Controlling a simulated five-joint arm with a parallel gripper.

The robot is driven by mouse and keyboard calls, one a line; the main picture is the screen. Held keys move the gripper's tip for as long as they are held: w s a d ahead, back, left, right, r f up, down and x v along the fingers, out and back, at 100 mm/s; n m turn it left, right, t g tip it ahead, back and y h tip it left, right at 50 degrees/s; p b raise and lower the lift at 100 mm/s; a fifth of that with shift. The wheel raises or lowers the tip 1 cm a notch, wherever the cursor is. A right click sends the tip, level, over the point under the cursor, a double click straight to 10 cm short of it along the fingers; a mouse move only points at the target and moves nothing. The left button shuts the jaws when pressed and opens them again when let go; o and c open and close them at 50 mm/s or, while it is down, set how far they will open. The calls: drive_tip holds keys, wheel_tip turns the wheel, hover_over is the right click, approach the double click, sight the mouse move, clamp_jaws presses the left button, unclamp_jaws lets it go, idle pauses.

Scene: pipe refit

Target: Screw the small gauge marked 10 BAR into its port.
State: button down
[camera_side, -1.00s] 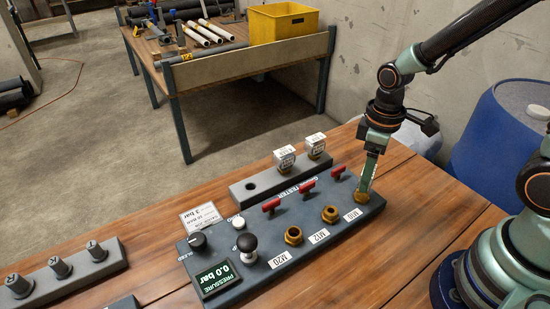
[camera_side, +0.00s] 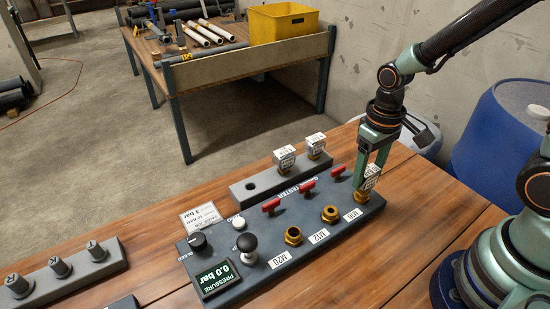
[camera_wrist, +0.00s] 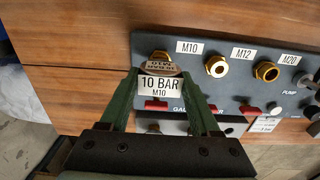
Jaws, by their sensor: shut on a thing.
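The small gauge (camera_side: 371,176) has a white label, which reads 10 BAR M10 in the wrist view (camera_wrist: 160,86). It stands upright at the brass M10 port (camera_side: 362,197), at the right end of the dark tester block (camera_side: 250,231). My gripper (camera_side: 371,172) points down and is shut on the gauge, one green finger on each side. In the wrist view, my gripper's fingers (camera_wrist: 162,92) flank the label. The gauge hides most of the port, so I cannot tell how deep its thread sits.
Open brass ports M12 (camera_side: 330,213) and M20 (camera_side: 293,236) lie to the left. Red valve handles (camera_side: 308,188) stand behind them. Two other gauges (camera_side: 284,160) (camera_side: 315,145) sit in a grey rack (camera_side: 236,191) with one empty hole. The pressure display (camera_side: 216,277) reads 0.0 bar.

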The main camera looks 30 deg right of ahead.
drive_tip(key=m, duration=0.4)
drive_tip(key=shift+s+m, duration=0.2)
drive_tip(key=shift+m, duration=0.8)
unclamp_jaws()
drive_tip(key=shift+w, duration=0.1)
drive_tip(key=shift+w+r, duration=0.15)
drive_tip(key=shift+r, duration=4.9)
